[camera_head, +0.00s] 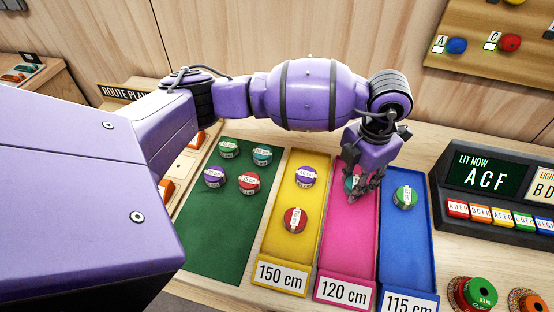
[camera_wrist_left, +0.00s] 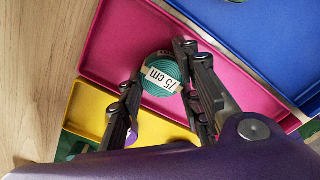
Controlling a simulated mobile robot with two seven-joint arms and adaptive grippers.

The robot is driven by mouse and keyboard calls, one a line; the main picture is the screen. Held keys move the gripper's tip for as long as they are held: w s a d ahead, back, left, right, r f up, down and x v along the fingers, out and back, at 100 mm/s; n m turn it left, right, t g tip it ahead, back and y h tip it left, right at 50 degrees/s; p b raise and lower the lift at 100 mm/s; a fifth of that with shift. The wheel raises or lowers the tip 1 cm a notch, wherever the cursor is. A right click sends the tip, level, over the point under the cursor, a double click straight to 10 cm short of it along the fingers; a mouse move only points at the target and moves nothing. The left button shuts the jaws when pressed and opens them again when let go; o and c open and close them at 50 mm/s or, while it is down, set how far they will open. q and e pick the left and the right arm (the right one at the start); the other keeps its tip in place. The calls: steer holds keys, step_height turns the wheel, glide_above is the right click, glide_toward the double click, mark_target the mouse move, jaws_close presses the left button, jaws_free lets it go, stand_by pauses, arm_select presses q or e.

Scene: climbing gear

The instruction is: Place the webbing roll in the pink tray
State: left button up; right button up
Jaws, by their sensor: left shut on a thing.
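My left gripper (camera_head: 357,190) points down over the upper part of the pink tray (camera_head: 347,248), which carries a "120 cm" label. It is shut on a teal webbing roll (camera_head: 349,183), partly hidden by the fingers in the head view. In the left wrist view the roll (camera_wrist_left: 158,72) sits between the two fingers (camera_wrist_left: 160,68), with a white label reading "75 cm". Pink tray floor (camera_wrist_left: 120,40) shows around it. I cannot tell whether the roll touches the floor. My right gripper is not in view.
The yellow tray (camera_head: 279,240) left of the pink one holds a purple roll (camera_head: 306,176) and a red roll (camera_head: 295,220). The blue tray (camera_head: 407,250) on the right holds a green roll (camera_head: 405,197). Several rolls lie on the green mat (camera_head: 215,235). A dark sign box (camera_head: 487,172) stands right.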

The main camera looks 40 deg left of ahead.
mark_target(355, 182)
arm_select(q)
steer(key=shift+f, duration=0.1)
steer(key=o, duration=0.9)
steer(key=shift+c, duration=0.2)
step_height(355, 182, up, 12)
steer(key=shift+r, duration=0.25)
